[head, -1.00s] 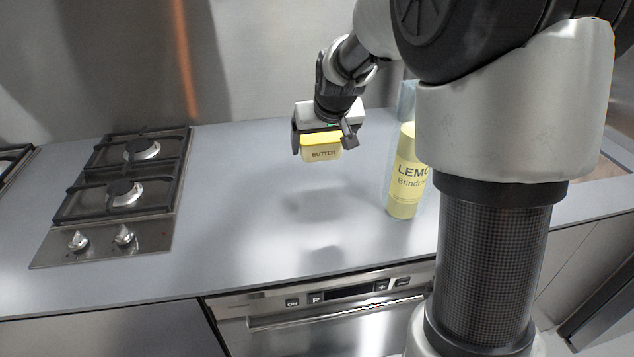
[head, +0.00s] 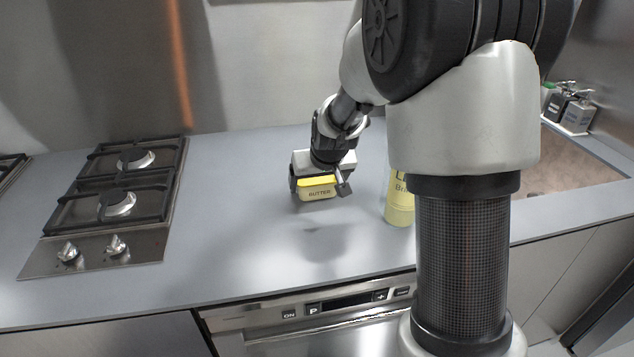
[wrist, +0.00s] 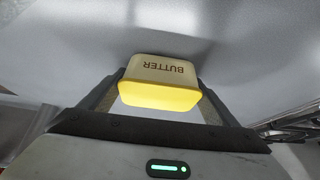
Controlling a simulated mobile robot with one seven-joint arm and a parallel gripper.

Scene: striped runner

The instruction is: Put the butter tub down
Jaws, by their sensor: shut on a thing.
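The butter tub (head: 319,192) is pale cream with a yellow lid and the word BUTTER on its side. My gripper (head: 320,187) is shut on it, one finger at each side. In the head view the tub is upright over the grey counter, with a shadow on the counter below and in front of it, so it looks a little above the surface. In the wrist view the tub (wrist: 163,78) sits between the two fingers, with the counter beyond it.
A yellow lemon bottle (head: 399,207) stands right of the tub, partly hidden by my arm. A gas hob (head: 112,205) is at the left. A sink (head: 570,165) and dispensers (head: 572,108) are at the right. The counter (head: 240,220) between hob and bottle is clear.

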